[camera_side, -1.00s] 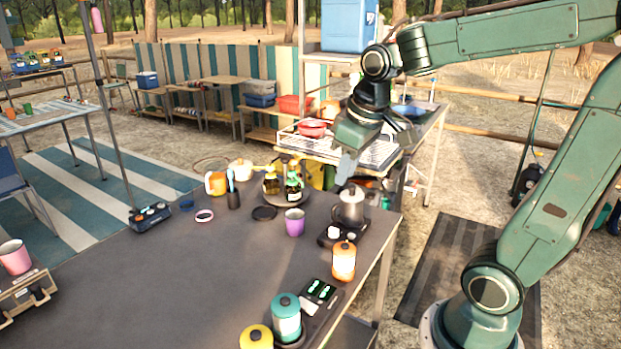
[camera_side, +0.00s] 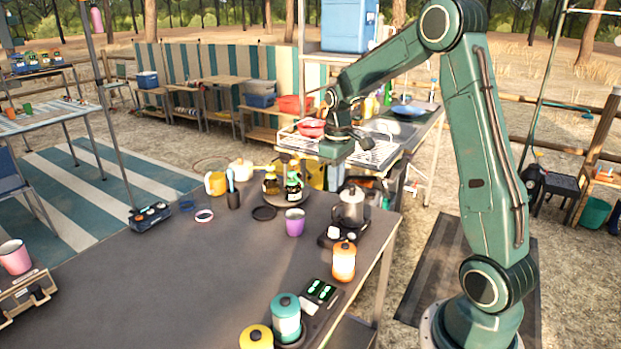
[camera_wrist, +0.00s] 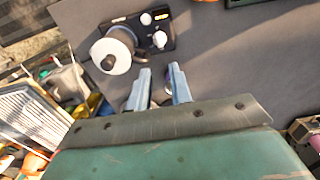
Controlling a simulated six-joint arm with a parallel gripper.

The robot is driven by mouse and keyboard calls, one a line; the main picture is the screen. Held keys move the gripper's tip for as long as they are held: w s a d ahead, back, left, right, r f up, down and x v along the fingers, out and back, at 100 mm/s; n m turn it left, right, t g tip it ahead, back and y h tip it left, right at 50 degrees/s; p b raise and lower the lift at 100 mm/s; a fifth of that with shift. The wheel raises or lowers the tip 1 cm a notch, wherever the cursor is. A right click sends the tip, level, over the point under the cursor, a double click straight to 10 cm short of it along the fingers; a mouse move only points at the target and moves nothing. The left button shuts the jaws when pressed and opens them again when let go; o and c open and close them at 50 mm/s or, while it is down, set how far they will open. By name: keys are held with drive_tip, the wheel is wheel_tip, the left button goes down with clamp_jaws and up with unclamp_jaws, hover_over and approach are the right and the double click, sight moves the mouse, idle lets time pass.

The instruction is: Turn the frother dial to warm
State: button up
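The frother is a metal pitcher with a dark lid (camera_side: 351,206) on a black base with a white knob (camera_side: 334,232), near the table's right edge. In the wrist view the pitcher (camera_wrist: 112,60) is at upper left, beside the black base (camera_wrist: 133,30). The base carries white knobs, one at its lower right (camera_wrist: 160,39) and one above it (camera_wrist: 146,18). Their markings are too small to read. My gripper (camera_wrist: 158,72) is open and empty, its fingertips apart from the base in that view. In the side view my gripper's body (camera_side: 337,148) is above and behind the frother; its fingers are not clear.
A purple cup (camera_side: 295,222) stands left of the frother, and an orange lantern-like jar (camera_side: 343,262) stands in front. A tray of bottles (camera_side: 283,190) is further back. The table's middle (camera_side: 190,270) is clear.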

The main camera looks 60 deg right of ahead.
sight(334, 228)
drive_tip(key=shift+f, duration=0.2)
wheel_tip(334, 228, down, 14)
drive_tip(key=shift+r, duration=0.25)
idle(0.6)
clamp_jaws()
